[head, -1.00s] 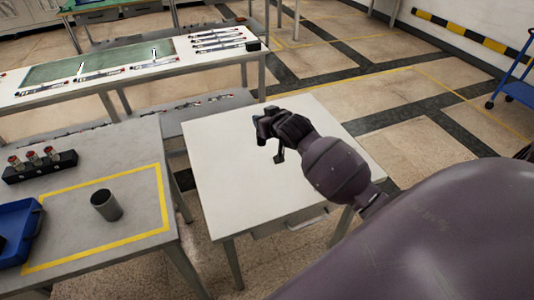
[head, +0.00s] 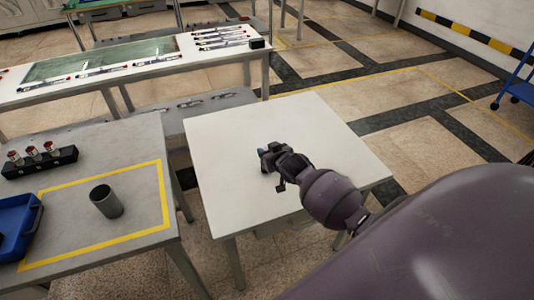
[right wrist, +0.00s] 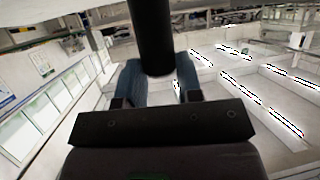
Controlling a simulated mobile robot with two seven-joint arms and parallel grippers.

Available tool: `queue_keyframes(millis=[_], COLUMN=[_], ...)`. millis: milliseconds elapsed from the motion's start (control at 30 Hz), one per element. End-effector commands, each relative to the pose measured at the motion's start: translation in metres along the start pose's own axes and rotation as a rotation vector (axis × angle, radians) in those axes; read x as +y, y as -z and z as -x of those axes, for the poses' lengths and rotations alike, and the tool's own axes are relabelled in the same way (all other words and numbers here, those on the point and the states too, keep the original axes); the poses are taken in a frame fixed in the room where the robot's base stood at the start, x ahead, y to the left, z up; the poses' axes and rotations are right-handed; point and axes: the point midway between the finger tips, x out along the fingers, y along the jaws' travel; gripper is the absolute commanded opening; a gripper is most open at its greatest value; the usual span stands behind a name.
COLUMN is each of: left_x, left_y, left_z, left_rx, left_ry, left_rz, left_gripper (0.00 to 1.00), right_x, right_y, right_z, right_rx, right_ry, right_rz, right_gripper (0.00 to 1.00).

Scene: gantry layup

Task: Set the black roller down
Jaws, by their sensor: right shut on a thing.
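The black roller shows in the right wrist view as a dark upright cylinder (right wrist: 153,35) between my two blue-grey fingers. My right gripper (head: 265,160) is shut on it, low over the white table (head: 225,130), a little right of the table's middle line. In the head view the roller is hidden or too dark to tell from the gripper, so I cannot tell whether it touches the table top. My left gripper is in neither view.
At left, a grey table with a yellow taped outline (head: 163,190) carries a grey cup (head: 106,201), a blue bin (head: 20,225) and a black rack (head: 40,163) of red-topped bottles. A long bench (head: 170,84) stands behind. The white table top around my gripper is clear.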

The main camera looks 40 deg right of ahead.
Motion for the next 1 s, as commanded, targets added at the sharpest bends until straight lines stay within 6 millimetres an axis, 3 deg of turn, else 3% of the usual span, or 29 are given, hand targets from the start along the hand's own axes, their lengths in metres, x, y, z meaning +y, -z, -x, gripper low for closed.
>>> queue_keyframes(millis=[433,467,600,1000], left_x=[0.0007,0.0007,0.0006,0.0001], left_y=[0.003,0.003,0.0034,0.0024], left_z=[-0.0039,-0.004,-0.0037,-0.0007], left_rx=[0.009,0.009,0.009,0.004], left_ry=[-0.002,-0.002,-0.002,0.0], left_rz=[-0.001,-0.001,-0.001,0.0], left_gripper=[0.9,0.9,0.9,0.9], right_x=[-0.0002,-0.0001,-0.0001,0.0002], right_y=[-0.005,-0.0059,-0.0052,-0.0024], right_z=[-0.0026,-0.0026,-0.0024,0.0017], right_rx=[0.003,0.002,0.002,0.001], right_ry=[0.001,0.0,0.0,0.0], right_rz=[0.0,0.0,0.001,0.0], right_gripper=[0.0,0.34,0.56,0.58])
